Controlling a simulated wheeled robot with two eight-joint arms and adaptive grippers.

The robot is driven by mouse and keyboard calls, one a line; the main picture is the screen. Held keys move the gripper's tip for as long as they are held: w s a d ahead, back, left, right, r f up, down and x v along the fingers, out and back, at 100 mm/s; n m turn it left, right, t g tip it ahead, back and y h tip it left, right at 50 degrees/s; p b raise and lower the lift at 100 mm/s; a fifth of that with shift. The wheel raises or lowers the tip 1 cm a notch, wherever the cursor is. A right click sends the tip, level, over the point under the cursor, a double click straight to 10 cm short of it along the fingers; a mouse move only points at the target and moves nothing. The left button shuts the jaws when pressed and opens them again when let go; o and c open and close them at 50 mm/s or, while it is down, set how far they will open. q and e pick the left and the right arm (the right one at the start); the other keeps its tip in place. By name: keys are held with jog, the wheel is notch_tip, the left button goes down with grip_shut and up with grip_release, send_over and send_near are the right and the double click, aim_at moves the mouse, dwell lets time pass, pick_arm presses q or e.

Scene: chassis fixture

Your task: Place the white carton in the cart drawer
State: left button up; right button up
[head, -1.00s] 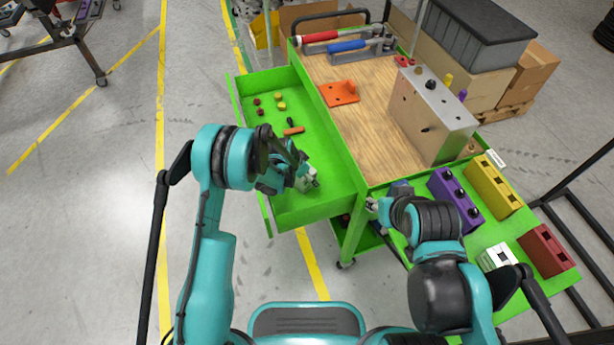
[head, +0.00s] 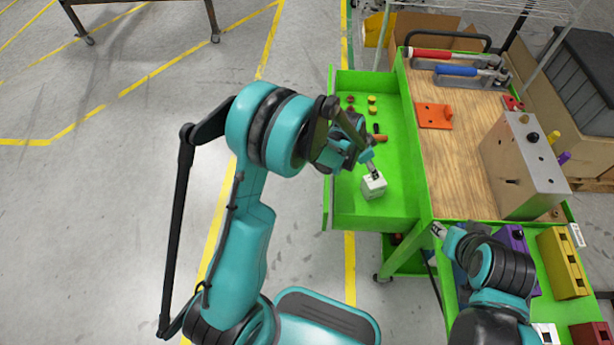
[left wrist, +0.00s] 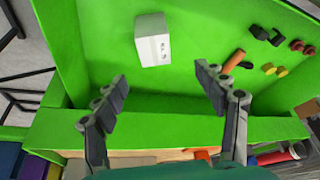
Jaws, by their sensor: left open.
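The white carton (head: 373,186) rests on the floor of the open green cart drawer (head: 345,205), toward its near end. In the left wrist view the white carton (left wrist: 152,42) shows dark print on one face and sits beyond the fingertips, apart from them. My left gripper (head: 371,167) is over the drawer, close to the carton in the head view. In the left wrist view my left gripper (left wrist: 162,78) has its fingers spread with nothing between them. My right gripper (head: 438,230) is by the cart's near corner; its fingers are too small to read.
Red and yellow knobs (head: 372,98) and an orange-handled tool (head: 380,138) lie farther back in the drawer. Purple and yellow blocks (head: 563,262) stand at right.

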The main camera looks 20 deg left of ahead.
pick_arm(q)
jog(key=s+a+r+n+t+y, duration=0.1)
jog(key=s+a+r, duration=0.2)
jog(key=s+r, duration=0.15)
jog(key=s+a+r+n, duration=0.2)
jog(key=s+r, duration=0.1)
jog(key=r, duration=0.3)
jog(key=s+a+r+n+t+y, duration=0.1)
jog(key=s+a+r, duration=0.2)
jog(key=r, duration=0.3)
jog(key=s+a+r+n+t, duration=0.1)
jog(key=s+a+n, duration=0.1)
jog(key=s, duration=0.5)
jog(key=s+a+r+n+y, duration=0.1)
jog(key=s+a+n, duration=0.1)
jog(key=s, duration=0.5)
jog(key=shift+a+r+n+t, duration=0.3)
jog(key=shift+a+n+t, duration=0.1)
jog(key=shift+a, duration=0.35)
